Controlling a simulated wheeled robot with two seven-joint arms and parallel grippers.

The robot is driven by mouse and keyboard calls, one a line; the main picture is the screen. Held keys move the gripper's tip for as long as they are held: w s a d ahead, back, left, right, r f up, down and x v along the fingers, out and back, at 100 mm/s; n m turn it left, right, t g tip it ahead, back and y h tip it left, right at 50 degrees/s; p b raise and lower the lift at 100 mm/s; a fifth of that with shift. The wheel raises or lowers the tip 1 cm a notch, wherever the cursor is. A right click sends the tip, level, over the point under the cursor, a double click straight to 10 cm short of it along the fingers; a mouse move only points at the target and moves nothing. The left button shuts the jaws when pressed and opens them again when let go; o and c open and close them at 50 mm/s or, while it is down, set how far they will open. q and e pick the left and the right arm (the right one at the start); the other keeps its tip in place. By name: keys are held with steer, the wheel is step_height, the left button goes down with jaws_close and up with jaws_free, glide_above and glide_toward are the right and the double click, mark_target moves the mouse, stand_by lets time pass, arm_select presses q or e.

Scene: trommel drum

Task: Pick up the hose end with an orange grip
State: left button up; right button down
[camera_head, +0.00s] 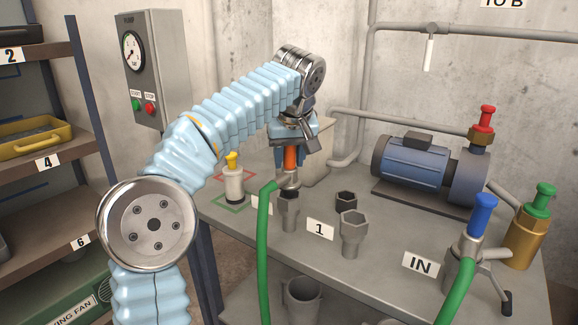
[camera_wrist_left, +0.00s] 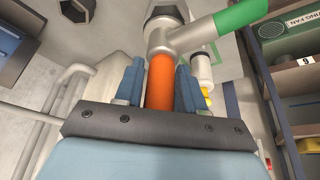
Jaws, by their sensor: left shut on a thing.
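The hose end has an orange grip (camera_head: 290,158), a grey metal fitting and a green hose (camera_head: 263,250) that hangs down past the table's front edge. My left gripper (camera_head: 291,152) is shut on the orange grip from above. In the left wrist view the orange grip (camera_wrist_left: 160,82) stands between the two blue fingers, with the grey fitting (camera_wrist_left: 185,38) beyond it. The fitting is just above a grey holder (camera_head: 288,210) on the table; I cannot tell whether it is clear of it. My right gripper is not in view.
Grey sockets (camera_head: 353,233) stand near the label 1. A blue motor pump (camera_head: 420,165) is at the back right, with a blue-topped IN valve (camera_head: 481,215) and a green-topped valve (camera_head: 540,203). A white bottle (camera_head: 233,186) with a yellow top stands left. Shelves (camera_head: 45,175) are at far left.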

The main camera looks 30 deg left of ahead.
arm_select(q)
steer(key=s+d+r, duration=0.8)
steer(key=d+r, duration=0.2)
steer(key=d, duration=0.1)
steer(key=shift+s+r, duration=0.25)
steer(key=shift+r, duration=0.1)
steer(key=shift+d, duration=0.1)
